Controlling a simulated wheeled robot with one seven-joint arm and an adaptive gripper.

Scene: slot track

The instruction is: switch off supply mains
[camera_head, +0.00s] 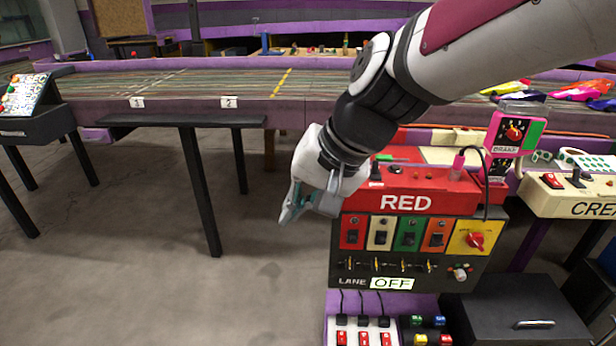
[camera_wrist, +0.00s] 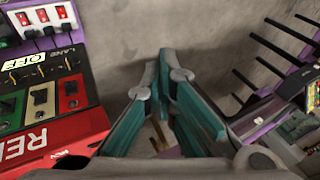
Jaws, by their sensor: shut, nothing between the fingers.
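My gripper (camera_head: 288,214) hangs over open floor just left of the RED control box, pointing down-left. It is shut and empty, apart from the box. In the wrist view its teal fingers (camera_wrist: 165,62) meet over bare floor. The RED control box (camera_head: 406,202) has several coloured switch panels and a yellow panel with a red rotary knob (camera_head: 475,240). Below it is a white strip of red rocker switches (camera_head: 363,338), also at the top left of the wrist view (camera_wrist: 42,17). No label reading "supply mains" is legible, and I cannot tell which switch it is.
A sign reading OFF (camera_head: 392,284) is on the box beside the word LANE. A black case (camera_head: 520,308) stands at the lower right. The CREAM box (camera_head: 575,190) is further right. A black bench (camera_head: 180,120) stands before the track at left. The floor between is clear.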

